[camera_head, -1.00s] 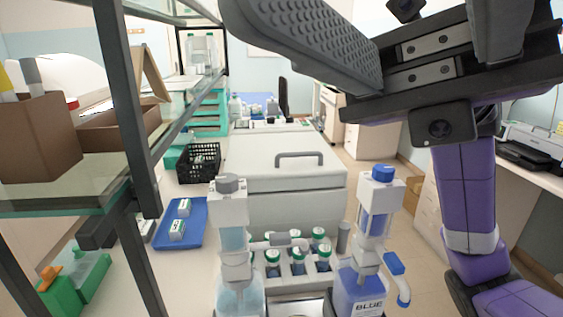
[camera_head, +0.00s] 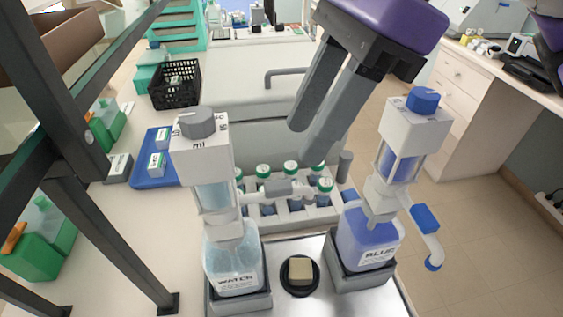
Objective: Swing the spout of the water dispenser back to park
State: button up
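The water dispenser (camera_head: 233,262) stands at centre left, a clear bottle labelled WATER with a white head and grey knob. Its pale spout (camera_head: 268,194) points right from the head, over the front of the rack of green-capped bottles. My gripper (camera_head: 307,142) hangs above and to the right of the spout, its two dark grey fingers slanting down. The fingers look apart with nothing between them. The fingertips appear clear of the spout, though the exact height is hard to judge.
The BLUE dispenser (camera_head: 368,238) stands to the right, its spout (camera_head: 426,230) swung outward right. A dark round dish with a beige block (camera_head: 300,272) lies between the dispensers on a metal tray (camera_head: 318,252). A dark shelf frame (camera_head: 60,120) stands at left.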

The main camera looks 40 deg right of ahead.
aim_at(278, 185)
jog(key=x, duration=0.7)
jog(key=shift+w+a+f, duration=0.1)
jog(key=shift+a+f, duration=0.1)
jog(key=shift+f, duration=0.1)
grip_shut()
dwell(1.2)
